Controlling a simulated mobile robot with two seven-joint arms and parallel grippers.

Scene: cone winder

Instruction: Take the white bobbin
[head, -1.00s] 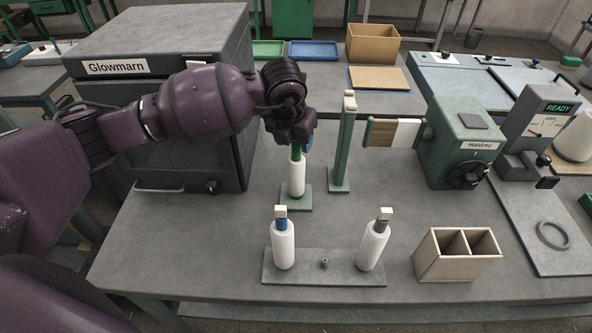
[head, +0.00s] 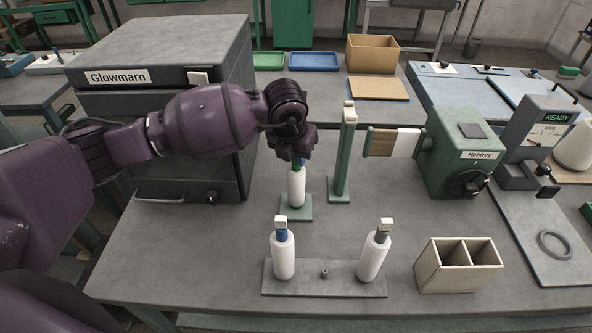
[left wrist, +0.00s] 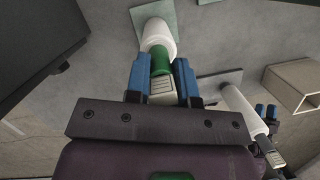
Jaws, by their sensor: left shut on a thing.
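A white bobbin (head: 297,188) with a green neck stands upright on a small green base plate (head: 303,213) at mid-table. My left gripper (head: 299,160) is above it, shut on its top end. In the left wrist view the blue fingers (left wrist: 162,88) flank the green neck and a pale cap, with the white bobbin body (left wrist: 157,38) beyond. Two more white bobbins stand on a grey rack (head: 324,291) in front: one with a blue neck (head: 284,258) on the left, one with a dark neck (head: 373,258) on the right. My right gripper is not seen in the head view.
A dark Glowmarn cabinet (head: 150,125) stands close on the left. A green post (head: 344,160) stands just right of the held bobbin, near the green Haldrey winder (head: 460,150). A two-compartment wooden box (head: 440,282) is at front right. The table's front left is clear.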

